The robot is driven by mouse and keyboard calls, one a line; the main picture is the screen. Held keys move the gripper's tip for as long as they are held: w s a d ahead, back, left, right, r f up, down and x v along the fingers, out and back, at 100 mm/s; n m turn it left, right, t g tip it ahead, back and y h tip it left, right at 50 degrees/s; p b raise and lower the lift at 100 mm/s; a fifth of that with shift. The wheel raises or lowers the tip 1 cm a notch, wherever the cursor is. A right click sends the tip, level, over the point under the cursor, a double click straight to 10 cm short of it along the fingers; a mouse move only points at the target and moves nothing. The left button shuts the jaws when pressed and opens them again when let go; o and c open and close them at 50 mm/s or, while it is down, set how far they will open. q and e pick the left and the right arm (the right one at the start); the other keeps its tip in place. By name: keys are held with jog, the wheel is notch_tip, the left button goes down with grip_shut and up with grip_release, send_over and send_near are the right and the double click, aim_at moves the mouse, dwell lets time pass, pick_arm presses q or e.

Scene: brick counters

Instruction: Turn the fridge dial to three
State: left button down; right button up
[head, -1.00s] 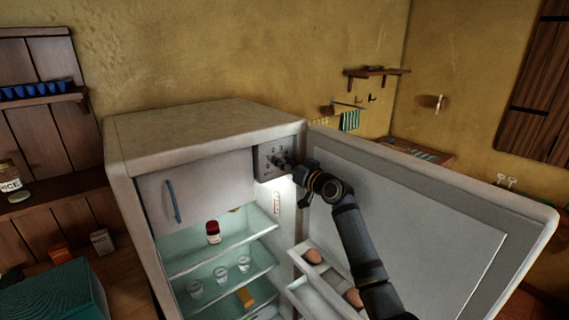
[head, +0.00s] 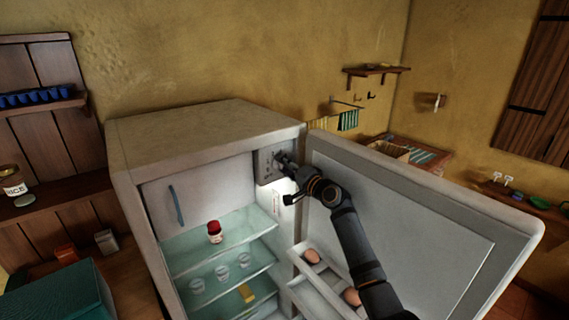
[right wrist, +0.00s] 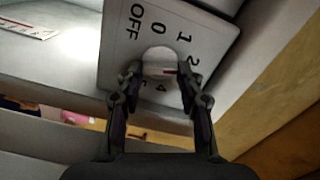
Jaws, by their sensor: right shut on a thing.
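The fridge (head: 205,135) stands open. Its dial panel (head: 263,168) is at the upper right inside. In the right wrist view the panel (right wrist: 118,60) shows OFF, 0, 1, 2 and 4; the place between 2 and 4 is hidden by a finger. The round white dial (right wrist: 158,56) has a red mark pointing right, to the 2 side or just past it; I cannot tell exactly. My right gripper (head: 281,158) is at the panel, its fingers shut on the dial on both sides. My left gripper is not in view.
The open fridge door (head: 400,200) stands right of my right arm, with eggs (head: 312,256) in its rack. Glass shelves (head: 225,240) below hold a red-capped jar (head: 214,232) and several glasses. A freezer door with a blue handle (head: 176,205) is left of the panel.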

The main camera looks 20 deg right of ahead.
jog(key=shift+f+m+p, duration=0.15)
jog(key=shift+m+p, duration=1.8)
jog(key=shift+m, duration=1.95)
jog(key=shift+f+m, duration=0.1)
jog(key=shift+m, duration=0.2)
jog(key=o, duration=1.2)
jog(key=shift+c, duration=0.2)
jog(key=shift+d, duration=0.1)
